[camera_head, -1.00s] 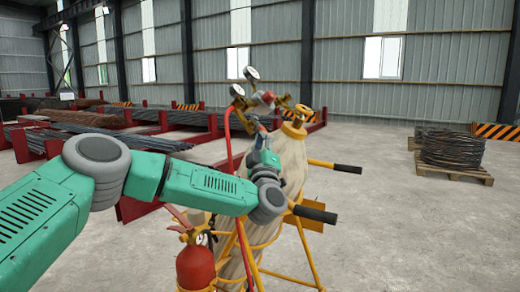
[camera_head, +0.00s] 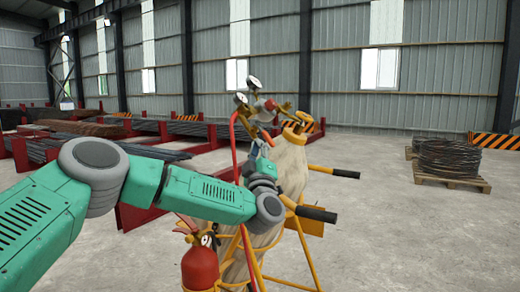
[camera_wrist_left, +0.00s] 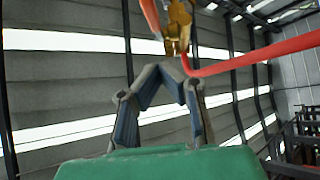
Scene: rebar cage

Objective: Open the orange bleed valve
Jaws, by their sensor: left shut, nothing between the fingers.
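A pale gas cylinder (camera_head: 292,166) stands tilted in a yellow cart in the head view. A regulator (camera_head: 264,108) with two round gauges and a red hose sits by its top, and an orange-yellow valve part (camera_head: 299,122) is on the cylinder's head. Which part is the bleed valve, I cannot tell for sure. My left gripper (camera_head: 265,141) is just below the regulator, shut and empty. In the left wrist view its fingertips (camera_wrist_left: 167,68) meet just below a brass-orange fitting (camera_wrist_left: 178,25) with red hoses. Contact is unclear. My right gripper is not in view.
A red fire extinguisher (camera_head: 200,268) stands at the front of the cart, below my left arm. Two black-gripped cart handles (camera_head: 318,214) stick out to the right. Red racks with steel bars (camera_head: 190,135) stand behind. A wire coil on a pallet (camera_head: 450,160) is far right; the floor between is clear.

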